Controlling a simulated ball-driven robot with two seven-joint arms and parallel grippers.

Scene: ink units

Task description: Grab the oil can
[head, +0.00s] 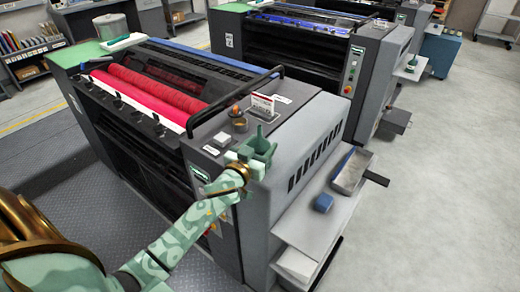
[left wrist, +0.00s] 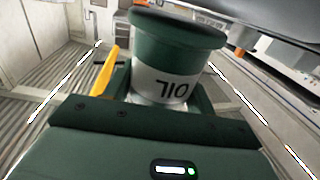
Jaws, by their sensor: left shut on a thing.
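The oil can (left wrist: 177,45) is a dark green can with a white label reading OIL upside down. In the left wrist view it is right in front of my left gripper, between the fingers, and the jaws are shut on it. My left gripper (head: 258,149) is in the head view over the near right end of the ink unit, by its top corner. In the head view I cannot clearly tell the can apart from the green gripper. My right gripper is in neither view.
The ink unit has red rollers (head: 150,92) and a black rail (head: 232,90). A small brass cup (head: 240,126) and a white card (head: 263,106) stand on its top near my gripper. A grey tray (head: 353,172) and a blue block (head: 323,203) lie to the right. Open floor (head: 450,170) is at right.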

